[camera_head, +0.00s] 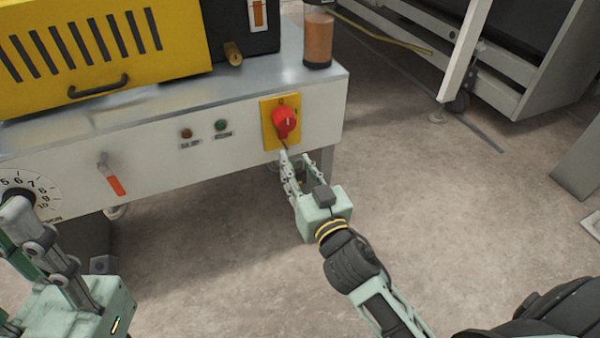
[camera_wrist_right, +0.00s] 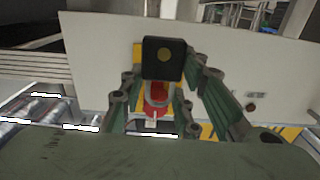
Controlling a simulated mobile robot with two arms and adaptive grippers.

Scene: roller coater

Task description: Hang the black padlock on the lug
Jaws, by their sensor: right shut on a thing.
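The black padlock (camera_wrist_right: 163,58) has a dark square body with a brass-coloured disc and a grey shackle. My right gripper (camera_wrist_right: 158,82) is shut on it. In the head view the right gripper (camera_head: 298,160) is just below the red rotary switch (camera_head: 284,122) on its yellow plate (camera_head: 268,138); its fingers mostly hide the padlock there. In the right wrist view the red switch (camera_wrist_right: 155,108) shows behind the shackle. I cannot clearly make out the lug, or whether the shackle touches anything. My left gripper (camera_head: 18,208) is by the numbered dial at the left; its fingertips overlap.
The white machine panel (camera_head: 235,160) carries two small buttons and an orange-handled lever (camera_head: 112,178). An amber jar (camera_head: 318,40) stands on the top's right corner. A yellow guard (camera_head: 110,45) is behind. The floor right of the machine is open.

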